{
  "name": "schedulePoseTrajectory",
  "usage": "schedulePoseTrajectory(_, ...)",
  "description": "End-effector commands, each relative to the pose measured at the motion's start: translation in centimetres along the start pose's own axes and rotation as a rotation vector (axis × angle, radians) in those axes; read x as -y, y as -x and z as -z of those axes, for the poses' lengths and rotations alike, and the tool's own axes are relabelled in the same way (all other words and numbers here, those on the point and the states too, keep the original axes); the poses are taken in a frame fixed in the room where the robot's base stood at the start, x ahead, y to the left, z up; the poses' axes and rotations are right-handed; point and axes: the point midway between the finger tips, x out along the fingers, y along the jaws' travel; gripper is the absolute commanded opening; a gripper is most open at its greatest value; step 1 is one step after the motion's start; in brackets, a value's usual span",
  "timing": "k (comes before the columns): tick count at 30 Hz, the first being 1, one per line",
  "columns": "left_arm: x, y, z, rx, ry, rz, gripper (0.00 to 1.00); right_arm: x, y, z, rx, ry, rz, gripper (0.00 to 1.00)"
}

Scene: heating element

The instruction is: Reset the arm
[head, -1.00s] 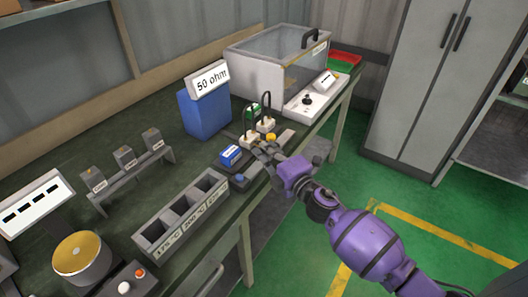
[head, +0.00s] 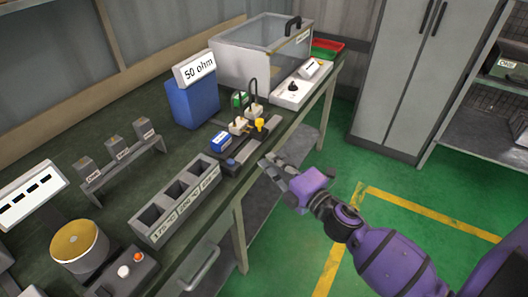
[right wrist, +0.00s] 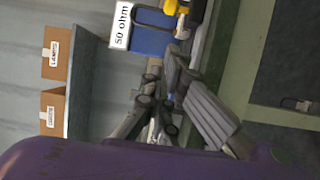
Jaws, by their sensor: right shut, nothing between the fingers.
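My right gripper (head: 275,168) is shut and empty. It hangs just off the front edge of the workbench (head: 225,200), apart from the device on the bench. My purple right arm comes in from the lower right in the head view. In the right wrist view the gripper fingers (right wrist: 172,95) point away over the bench side. My left gripper is not in view.
A blue box with a "50 ohm" sign (head: 194,104) and a clear-lidded case (head: 255,60) stand farther back. A grey three-slot holder (head: 150,222) lies near the front edge. A grey cabinet (head: 405,80) stands at the right. Green floor right of the bench is open.

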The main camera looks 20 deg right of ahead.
Motion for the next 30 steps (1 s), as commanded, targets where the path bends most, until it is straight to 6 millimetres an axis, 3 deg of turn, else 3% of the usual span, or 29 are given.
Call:
schedulePoseTrajectory(8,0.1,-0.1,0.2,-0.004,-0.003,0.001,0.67,0.0,0.6,-0.2,0.010,-0.023,0.002,0.00)
schedulePoseTrajectory(11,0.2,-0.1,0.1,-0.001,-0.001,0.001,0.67,0.5,0.6,-0.9,0.049,-0.149,0.019,0.00)
schedulePoseTrajectory(13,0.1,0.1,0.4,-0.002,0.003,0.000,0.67,2.3,1.6,-0.9,0.101,-0.320,0.057,0.00)
schedulePoseTrajectory(17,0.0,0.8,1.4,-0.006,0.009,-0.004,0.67,7.5,6.7,0.2,0.238,-0.673,0.171,0.00)
schedulePoseTrajectory(20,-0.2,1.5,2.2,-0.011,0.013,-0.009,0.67,11.4,11.7,2.0,0.355,-0.918,0.259,0.00)
schedulePoseTrajectory(24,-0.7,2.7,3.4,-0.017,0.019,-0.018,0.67,15.7,19.8,6.0,0.538,-1.244,0.368,0.00)
schedulePoseTrajectory(27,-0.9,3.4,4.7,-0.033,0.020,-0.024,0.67,17.5,25.3,9.3,0.658,-1.427,0.420,0.00)
schedulePoseTrajectory(30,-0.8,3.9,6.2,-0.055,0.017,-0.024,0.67,18.2,29.5,11.8,0.742,-1.531,0.443,0.00)
